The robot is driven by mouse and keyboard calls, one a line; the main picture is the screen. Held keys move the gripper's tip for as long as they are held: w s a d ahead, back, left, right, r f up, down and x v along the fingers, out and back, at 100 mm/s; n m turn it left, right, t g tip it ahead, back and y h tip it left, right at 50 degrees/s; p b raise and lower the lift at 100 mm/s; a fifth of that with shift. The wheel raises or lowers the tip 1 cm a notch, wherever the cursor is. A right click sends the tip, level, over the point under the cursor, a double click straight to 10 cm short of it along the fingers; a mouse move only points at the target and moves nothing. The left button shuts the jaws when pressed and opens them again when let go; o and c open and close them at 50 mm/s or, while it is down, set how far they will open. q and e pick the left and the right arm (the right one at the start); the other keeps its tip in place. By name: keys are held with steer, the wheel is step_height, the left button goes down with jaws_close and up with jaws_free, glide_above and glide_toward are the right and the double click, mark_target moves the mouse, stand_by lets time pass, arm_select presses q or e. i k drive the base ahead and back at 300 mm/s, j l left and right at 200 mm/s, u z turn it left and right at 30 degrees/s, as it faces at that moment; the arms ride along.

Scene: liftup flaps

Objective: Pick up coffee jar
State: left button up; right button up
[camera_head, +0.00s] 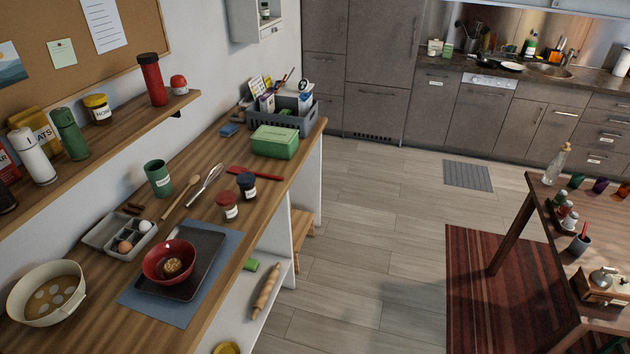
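No jar in view has a label that I can read as coffee. A dark jar (247,186) with a pale label stands upright on the wooden counter. A red jar (228,207) with a pale label stands just in front of it. A small red-topped jar (179,85) is at the shelf's far end. Neither of my grippers shows in the head view.
Around the jars lie a red strip (254,173), a whisk (205,184) and a green box (275,142). Floor (370,230) is open between counter and right table (528,215).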

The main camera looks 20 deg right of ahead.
mark_target(248, 194)
steer(key=z, duration=0.15)
steer(key=u, duration=0.4)
steer(key=i+l+u, duration=0.1)
steer(key=u, duration=0.3)
steer(key=l+u, duration=0.4)
steer(key=i+l+u, duration=0.1)
steer(key=u, duration=0.3)
steer(key=l+u, duration=0.3)
steer(key=l, duration=0.25)
steer(key=k+l+u, duration=0.1)
steer(key=l+u, duration=0.15)
steer(key=l, duration=0.25)
steer(key=l+u, duration=0.1)
steer(key=l, duration=0.25)
steer(key=k+l+u, duration=0.1)
steer(key=l, duration=0.25)
steer(key=k+l+u, duration=0.1)
steer(key=l, duration=0.25)
steer(key=k+l, duration=0.1)
steer(key=l, duration=0.25)
steer(key=k+l, duration=0.1)
steer(key=l, duration=0.25)
steer(key=k+l, duration=0.1)
steer(key=l, duration=0.25)
